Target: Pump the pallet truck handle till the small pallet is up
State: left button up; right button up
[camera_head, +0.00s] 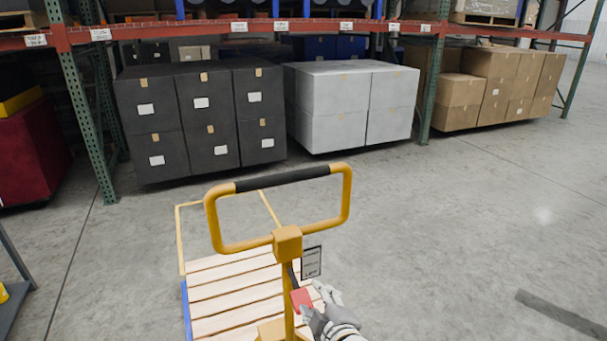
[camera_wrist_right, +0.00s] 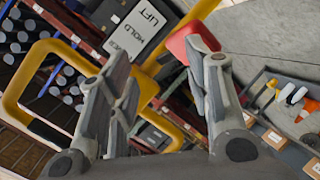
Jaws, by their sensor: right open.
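The pallet truck's yellow handle loop (camera_head: 212,225) with a black grip bar (camera_head: 283,178) stands upright in the middle of the head view. Below its yellow block hang a small printed tag (camera_head: 311,262) and a red lever tip (camera_head: 301,299). The small slatted pallet (camera_head: 232,290) lies behind the handle; its height off the floor is hard to judge. My right gripper (camera_head: 322,300) is beside the red lever tip. In the right wrist view its fingers (camera_wrist_right: 168,75) are spread, with the red tip (camera_wrist_right: 188,42) near the right finger and the tag (camera_wrist_right: 140,30) reading LIFT and HOLD. My left gripper is out of view.
A rack stands behind, with dark cartons (camera_head: 205,120), light grey cartons (camera_head: 352,105) and brown cartons (camera_head: 490,88) on its lowest level. A dark red load (camera_head: 30,150) is at the left. The concrete floor (camera_head: 470,220) to the right is mostly clear.

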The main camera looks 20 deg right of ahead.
jog(key=w+r+n+t, duration=0.2)
jog(key=r+t, duration=0.1)
jog(key=r, duration=0.4)
jog(key=w+r+n+t, duration=0.2)
jog(key=w+r+n, duration=0.1)
jog(key=r, duration=0.4)
jog(key=n+t+y, duration=0.2)
jog(key=n, duration=0.1)
send_near(287, 183)
jog(key=w, duration=0.1)
jog(key=p+x, duration=0.3)
jog(key=x, duration=0.7)
jog(key=shift+w+r, duration=0.1)
jog(key=shift+r, duration=0.1)
grip_shut()
